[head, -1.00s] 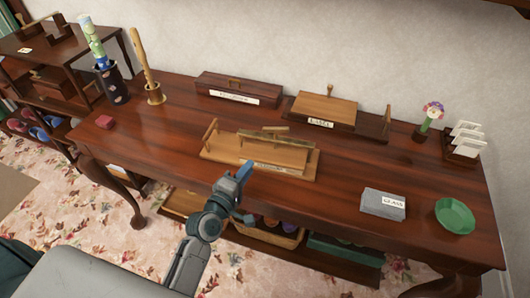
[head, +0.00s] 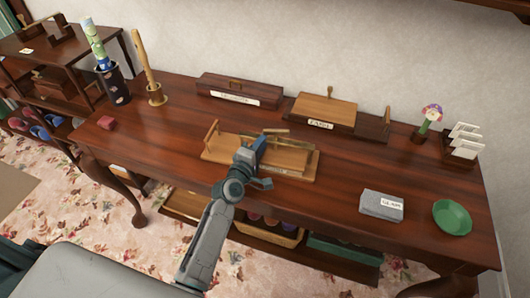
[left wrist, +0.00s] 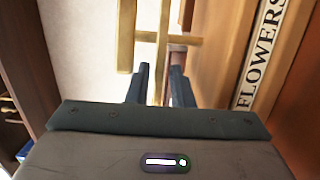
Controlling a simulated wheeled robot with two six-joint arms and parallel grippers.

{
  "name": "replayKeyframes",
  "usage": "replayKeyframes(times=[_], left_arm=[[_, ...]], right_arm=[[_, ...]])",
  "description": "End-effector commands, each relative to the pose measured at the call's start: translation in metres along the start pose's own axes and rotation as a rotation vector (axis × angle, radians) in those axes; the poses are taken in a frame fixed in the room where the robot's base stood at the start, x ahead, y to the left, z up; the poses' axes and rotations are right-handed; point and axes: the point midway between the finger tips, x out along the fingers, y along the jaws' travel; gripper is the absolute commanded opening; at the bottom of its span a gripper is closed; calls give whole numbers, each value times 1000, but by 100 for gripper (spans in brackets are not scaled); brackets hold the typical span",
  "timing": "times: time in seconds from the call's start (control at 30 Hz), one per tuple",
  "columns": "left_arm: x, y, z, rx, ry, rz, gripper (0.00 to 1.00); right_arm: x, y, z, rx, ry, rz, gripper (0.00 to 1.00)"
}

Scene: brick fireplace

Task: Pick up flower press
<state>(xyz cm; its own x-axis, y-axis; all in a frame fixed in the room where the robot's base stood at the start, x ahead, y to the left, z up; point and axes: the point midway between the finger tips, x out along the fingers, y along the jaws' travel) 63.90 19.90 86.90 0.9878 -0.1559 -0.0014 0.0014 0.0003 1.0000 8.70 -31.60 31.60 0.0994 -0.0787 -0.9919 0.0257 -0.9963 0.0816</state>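The flower press (head: 220,150) is a light wooden board with an upright at its left end and a brass bar along it, lying mid-table. In the left wrist view its label (left wrist: 264,55) reads "FLOWERS" and the brass bar (left wrist: 151,37) lies just beyond my fingertips. My left gripper (head: 260,146) is over the front of the press and hides part of it. My right gripper is not in view.
Behind the press are a dark labelled box (head: 232,91) and a wooden box (head: 325,108) with a knob. At right are a grey box (head: 380,206), a green dish (head: 452,217) and a card rack (head: 463,146). The tabletop left of the press is mostly clear.

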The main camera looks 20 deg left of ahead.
Motion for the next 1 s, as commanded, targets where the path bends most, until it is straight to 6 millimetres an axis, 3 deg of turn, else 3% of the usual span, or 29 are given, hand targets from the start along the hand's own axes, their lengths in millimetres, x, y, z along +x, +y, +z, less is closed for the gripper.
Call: replayKeyframes(times=[0.23,0.27,0.37,1.0], left_arm=[[3,0,0,0,0,0,20],[3,0,0,0,0,0,18],[3,0,0,0,0,0,0],[3,0,0,0,0,0,0]], right_arm=[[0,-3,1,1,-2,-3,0],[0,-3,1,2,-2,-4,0],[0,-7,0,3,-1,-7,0],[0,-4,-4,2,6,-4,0]])
